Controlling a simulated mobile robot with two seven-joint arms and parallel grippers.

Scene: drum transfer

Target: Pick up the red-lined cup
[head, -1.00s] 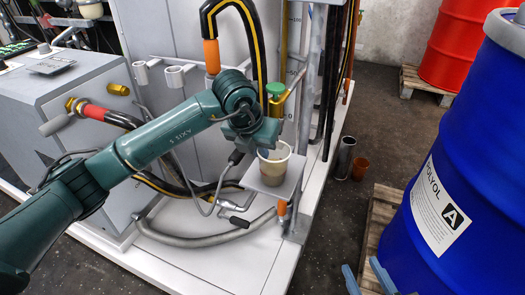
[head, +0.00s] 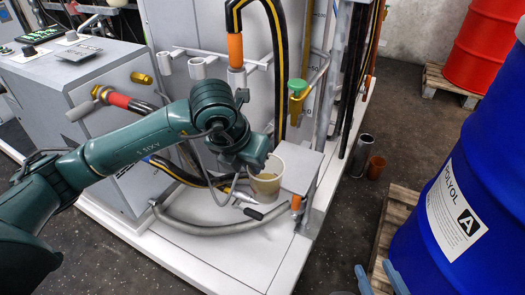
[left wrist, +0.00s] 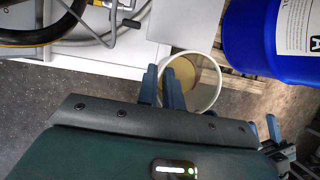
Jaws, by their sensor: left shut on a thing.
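A pale cream cup (head: 267,184) with tan content inside is held by my left gripper (head: 256,166), off the left edge of the small grey shelf (head: 302,172). In the left wrist view the cup (left wrist: 214,88) is seen from above, beside the blue fingers of my left gripper (left wrist: 162,78). One finger overlaps its rim; the exact grip is partly hidden. My right gripper (head: 380,282) shows at the bottom of the head view, its two blue fingers apart and empty.
A green-topped valve (head: 297,90) stands above the shelf. A grey hose (head: 215,228) curves over the white base below. A blue drum (head: 465,210) stands at right on a pallet. A metal cylinder (head: 363,156) and an orange-brown cup (head: 376,167) stand on the floor.

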